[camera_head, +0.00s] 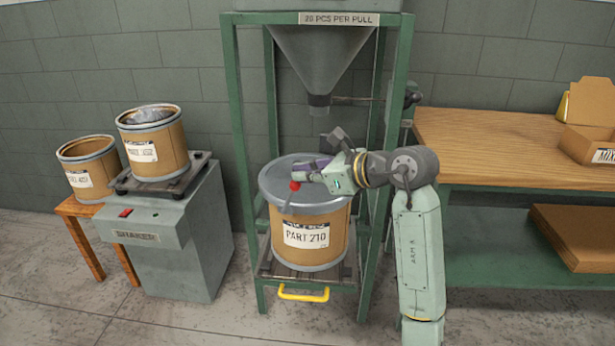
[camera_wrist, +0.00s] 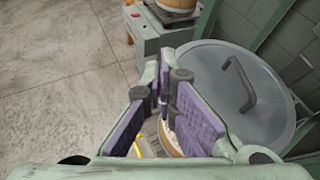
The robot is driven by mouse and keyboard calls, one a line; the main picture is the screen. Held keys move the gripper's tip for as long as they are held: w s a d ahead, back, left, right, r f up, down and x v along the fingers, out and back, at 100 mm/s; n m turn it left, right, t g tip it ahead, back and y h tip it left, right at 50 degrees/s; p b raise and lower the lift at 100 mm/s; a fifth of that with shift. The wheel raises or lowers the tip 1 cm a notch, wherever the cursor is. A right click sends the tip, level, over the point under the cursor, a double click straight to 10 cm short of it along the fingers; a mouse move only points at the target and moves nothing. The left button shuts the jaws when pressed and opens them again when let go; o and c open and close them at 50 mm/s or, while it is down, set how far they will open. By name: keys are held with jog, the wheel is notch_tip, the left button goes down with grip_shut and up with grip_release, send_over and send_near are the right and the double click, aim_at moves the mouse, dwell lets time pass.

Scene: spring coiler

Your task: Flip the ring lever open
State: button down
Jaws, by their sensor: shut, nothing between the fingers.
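The drum labelled PART 210 (camera_head: 322,252) stands under the hopper with a grey lid (camera_head: 272,180) on it. The ring lever (camera_head: 287,202) is a thin grey arm with a red knob (camera_head: 295,186) at the front left of the rim, tilted up from it. My gripper (camera_head: 300,174), with purple finger pads, is shut and empty, at the knob in the head view; I cannot tell whether it touches. In the wrist view my gripper (camera_wrist: 163,85) is left of the lid (camera_wrist: 215,65), which has a curved handle (camera_wrist: 240,85). The lever is not visible there.
A green hopper frame (camera_head: 241,150) surrounds the drum, with a yellow handle (camera_head: 303,294) low in front. A shaker (camera_head: 175,240) with an open drum (camera_head: 165,160) stands left. A workbench (camera_head: 500,140) is right. The floor in front is clear.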

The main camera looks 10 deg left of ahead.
jog(key=shift+w+a+r+h, duration=0.15)
jog(key=shift+a+h, duration=0.25)
jog(key=shift+a, duration=0.15)
dwell(0.4)
jog(key=shift+r, duration=0.8)
jog(key=a+r+b+v, duration=0.1)
jog(key=r+v, duration=0.1)
jog(key=v, duration=1.1)
jog(key=shift+d+r, duration=0.2)
jog(key=shift+r, duration=0.3)
